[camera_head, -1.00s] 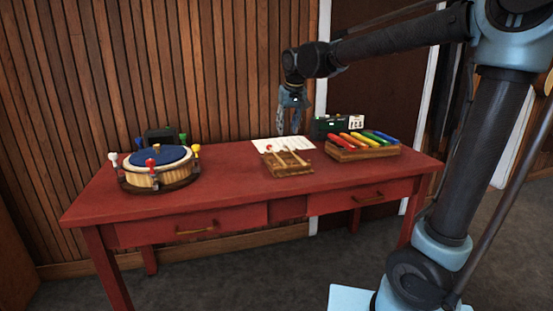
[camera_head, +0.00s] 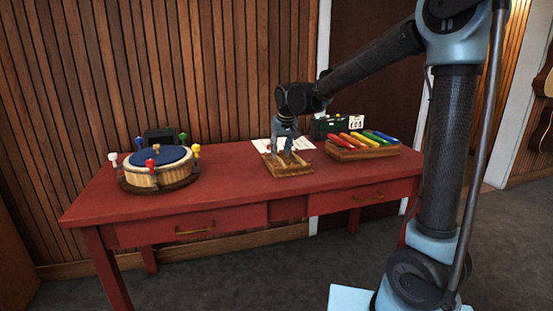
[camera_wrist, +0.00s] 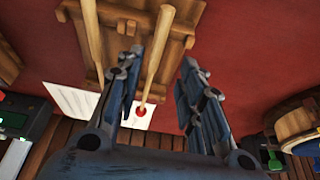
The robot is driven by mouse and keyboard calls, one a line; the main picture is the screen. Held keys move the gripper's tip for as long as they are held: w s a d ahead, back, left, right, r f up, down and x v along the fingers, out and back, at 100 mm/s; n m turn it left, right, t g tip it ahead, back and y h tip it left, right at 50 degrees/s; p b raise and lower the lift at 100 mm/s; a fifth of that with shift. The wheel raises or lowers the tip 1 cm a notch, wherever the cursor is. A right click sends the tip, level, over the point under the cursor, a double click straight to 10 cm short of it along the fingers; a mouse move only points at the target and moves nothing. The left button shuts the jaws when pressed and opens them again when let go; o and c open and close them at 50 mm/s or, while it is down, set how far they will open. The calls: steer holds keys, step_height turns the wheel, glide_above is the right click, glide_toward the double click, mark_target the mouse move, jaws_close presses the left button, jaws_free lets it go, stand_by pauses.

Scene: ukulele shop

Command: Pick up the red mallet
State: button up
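The red mallet is a pale wooden stick (camera_wrist: 158,58) with a small red head (camera_wrist: 141,111) in the wrist view. It lies across a wooden rack (camera_head: 297,168), seen in the wrist view at the top (camera_wrist: 190,28). A second pale stick (camera_wrist: 93,38) lies to its left. My gripper (camera_head: 282,155) is low over the rack in the head view and hides part of the sticks. In the wrist view my gripper (camera_wrist: 161,58) is open, and the mallet's stick appears between the fingers, nearer the left one. I cannot tell whether it touches.
The rack stands on a red table (camera_head: 230,198). A white sheet (camera_head: 303,143) lies behind it. A rack of coloured bars (camera_head: 362,143) stands to its right and a blue-topped drum (camera_head: 157,164) to its left. The red tabletop between drum and rack is clear.

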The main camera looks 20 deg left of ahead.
mark_target(280, 159)
steer(key=x, duration=0.3)
steer(key=shift+w+d+f, duration=0.15)
steer(key=shift+w+f, duration=0.15)
steer(key=shift+w, duration=0.1)
steer(key=shift+w+f, duration=0.2)
steer(key=shift+f, duration=0.45)
jaws_close()
